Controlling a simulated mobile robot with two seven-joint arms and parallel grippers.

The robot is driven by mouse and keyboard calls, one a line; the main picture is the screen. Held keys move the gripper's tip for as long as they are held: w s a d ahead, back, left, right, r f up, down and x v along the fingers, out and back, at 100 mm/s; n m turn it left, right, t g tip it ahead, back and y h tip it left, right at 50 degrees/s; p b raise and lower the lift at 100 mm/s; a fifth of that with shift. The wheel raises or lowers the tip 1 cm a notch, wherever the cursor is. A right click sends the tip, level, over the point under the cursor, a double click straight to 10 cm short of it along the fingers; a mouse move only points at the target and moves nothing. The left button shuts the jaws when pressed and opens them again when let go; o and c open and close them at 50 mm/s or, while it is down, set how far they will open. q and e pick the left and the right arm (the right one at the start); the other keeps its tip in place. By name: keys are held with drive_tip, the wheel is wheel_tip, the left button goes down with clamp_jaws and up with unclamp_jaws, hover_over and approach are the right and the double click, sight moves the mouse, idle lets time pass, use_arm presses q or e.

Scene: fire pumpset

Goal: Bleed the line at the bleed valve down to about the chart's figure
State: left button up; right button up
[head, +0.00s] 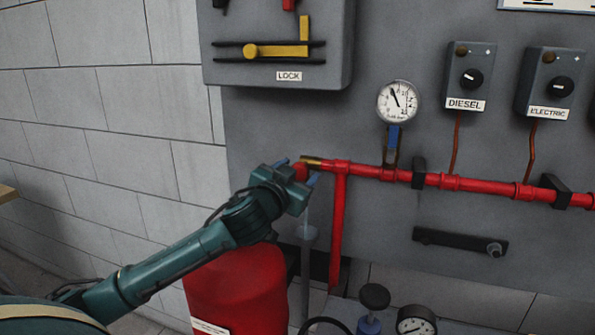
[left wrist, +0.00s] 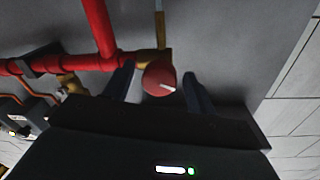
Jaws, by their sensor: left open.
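The bleed valve's red round knob (head: 299,170) is at the left end of the red pipe (head: 460,183), by a brass fitting (head: 313,162). My left gripper (head: 297,172) is open at the knob. In the left wrist view the knob (left wrist: 158,79), with a white mark, sits between the two spread fingers, with gaps on both sides. I cannot tell how deep the fingers reach around it. A round white gauge (head: 397,101) stands above the pipe, its dark needle pointing up and slightly left. My right gripper is out of view.
A grey box with a yellow bar and a LOCK label (head: 289,76) hangs above. DIESEL (head: 464,80) and ELECTRIC (head: 550,85) switch boxes are at right. A red cylinder (head: 235,285) stands below my left arm. A white plate (head: 548,5) is cut off at the top.

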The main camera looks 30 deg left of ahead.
use_arm(q)
drive_tip(key=shift+w, duration=0.15)
drive_tip(key=shift+c, duration=0.4)
drive_tip(key=c, duration=0.9)
